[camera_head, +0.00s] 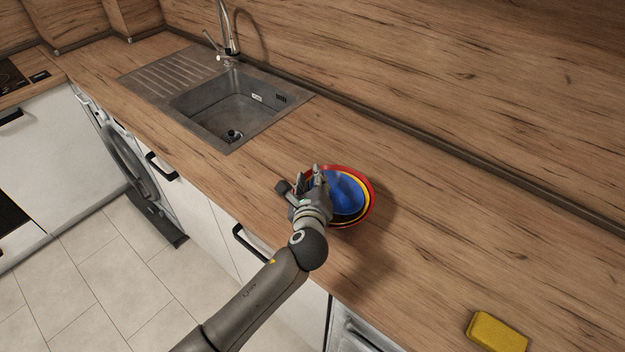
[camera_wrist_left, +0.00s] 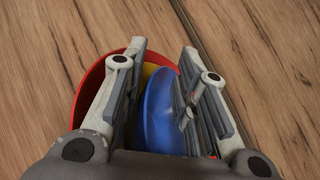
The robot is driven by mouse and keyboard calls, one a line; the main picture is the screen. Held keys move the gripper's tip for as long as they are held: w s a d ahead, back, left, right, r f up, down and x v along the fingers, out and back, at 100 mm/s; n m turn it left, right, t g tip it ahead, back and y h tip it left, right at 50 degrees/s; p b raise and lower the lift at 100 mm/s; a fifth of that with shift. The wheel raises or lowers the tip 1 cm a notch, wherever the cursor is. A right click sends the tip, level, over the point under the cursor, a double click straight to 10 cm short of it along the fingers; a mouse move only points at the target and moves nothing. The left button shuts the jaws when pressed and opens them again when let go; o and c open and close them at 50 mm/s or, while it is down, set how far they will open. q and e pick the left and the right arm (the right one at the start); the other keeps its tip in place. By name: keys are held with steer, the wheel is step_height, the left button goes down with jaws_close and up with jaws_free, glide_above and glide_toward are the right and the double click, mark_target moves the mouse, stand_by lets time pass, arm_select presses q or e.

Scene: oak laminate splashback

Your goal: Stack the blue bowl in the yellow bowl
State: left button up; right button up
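The blue bowl (camera_head: 346,192) sits inside the yellow bowl (camera_head: 364,207), which sits inside a red bowl (camera_head: 372,211) on the counter. My left gripper (camera_head: 318,172) is at the left side of this nest of bowls and hides part of it. In the left wrist view its two fingers (camera_wrist_left: 158,85) are apart, with part of the blue bowl (camera_wrist_left: 157,112) showing between them. The yellow bowl (camera_wrist_left: 149,72) shows as a narrow strip, and the red bowl (camera_wrist_left: 92,82) shows behind the left finger. Contact between fingers and bowls cannot be made out. My right gripper is out of view.
A metal sink (camera_head: 232,104) with a tap (camera_head: 228,35) lies behind and left of the bowls. A yellow sponge (camera_head: 497,332) lies at the front right. The counter right of the bowls is clear up to the wooden splashback (camera_head: 450,80).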

arm_select(q)
steer(key=shift+o, duration=0.6)
steer(key=shift+r, duration=0.1)
steer(key=shift+r, duration=0.2)
steer(key=shift+r+p, duration=0.3)
steer(key=shift+r, duration=0.2)
steer(key=b+v, duration=0.1)
steer(key=v, duration=1.1)
steer(key=shift+b, duration=0.4)
steer(key=shift+f, duration=0.1)
